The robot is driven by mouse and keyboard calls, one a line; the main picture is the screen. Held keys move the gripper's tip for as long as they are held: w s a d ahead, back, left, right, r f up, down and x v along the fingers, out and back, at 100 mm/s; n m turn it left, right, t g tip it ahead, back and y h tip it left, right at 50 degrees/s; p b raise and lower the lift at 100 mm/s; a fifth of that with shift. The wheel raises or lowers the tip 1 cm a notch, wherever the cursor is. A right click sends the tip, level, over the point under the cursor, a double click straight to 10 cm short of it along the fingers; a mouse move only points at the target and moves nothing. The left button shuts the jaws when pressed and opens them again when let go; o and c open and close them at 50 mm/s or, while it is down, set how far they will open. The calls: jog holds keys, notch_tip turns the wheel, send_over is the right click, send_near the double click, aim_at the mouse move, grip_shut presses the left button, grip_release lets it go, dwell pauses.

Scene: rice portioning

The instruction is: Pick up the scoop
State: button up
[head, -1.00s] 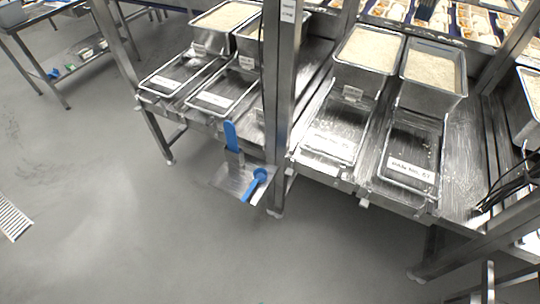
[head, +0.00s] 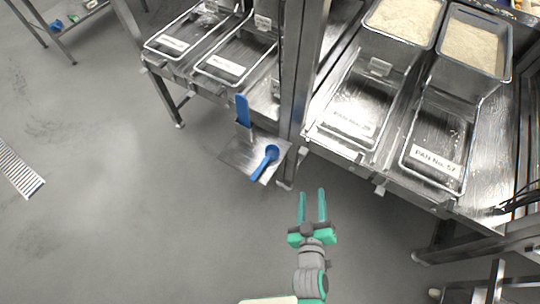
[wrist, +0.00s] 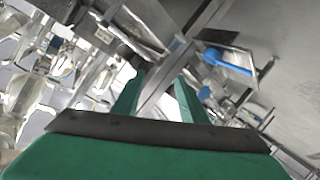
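The blue scoop (head: 265,162) lies on a small metal shelf (head: 240,158) fixed at the front of the steel post. Its round bowl points up and right, its handle down and left. It also shows in the wrist view (wrist: 226,61), right of the fingers. My gripper (head: 313,192) has green fingers that stand apart with nothing between them. It is below and to the right of the scoop in the head view, clear of it. In the wrist view the fingers (wrist: 157,88) are also apart and empty.
A second blue-handled tool (head: 243,111) stands upright behind the shelf. The steel post (head: 303,80) rises beside it. Rice bins (head: 400,48) and labelled pans (head: 432,150) stand on the counter to the right. The grey floor (head: 130,220) at left is open.

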jog(key=w+d+r+m+g+h, duration=0.2)
jog(key=w+d+h, duration=0.1)
jog(key=w+d, duration=0.45)
jog(key=w+d+r+m+g+h, duration=0.1)
jog(key=w+d+r+m+h, duration=0.25)
jog(key=w+d, duration=0.45)
jog(key=w+a+f+m+g, duration=0.1)
jog(key=w+g, duration=0.1)
jog(key=w+a+f+m+g+y, duration=0.1)
jog(key=f+m+g, duration=0.1)
jog(key=w+a+f+m+g, duration=0.1)
jog(key=w+g, duration=0.1)
jog(key=shift+w+f+m+g, duration=0.3)
jog(key=shift+f+m, duration=0.05)
jog(key=g+y, duration=0.5)
jog(key=y, duration=0.4)
send_over(261, 166)
jog(key=shift+m+h, duration=0.25)
jog(key=shift+m, duration=0.15)
jog(key=f, duration=0.9)
jog(key=shift+w+d+f, duration=0.15)
jog(key=shift+d+f, duration=0.1)
jog(key=shift+d, duration=0.05)
jog(key=shift+a+f, duration=0.2)
jog(key=shift+f, duration=2.9)
jog(key=shift+c, duration=0.6)
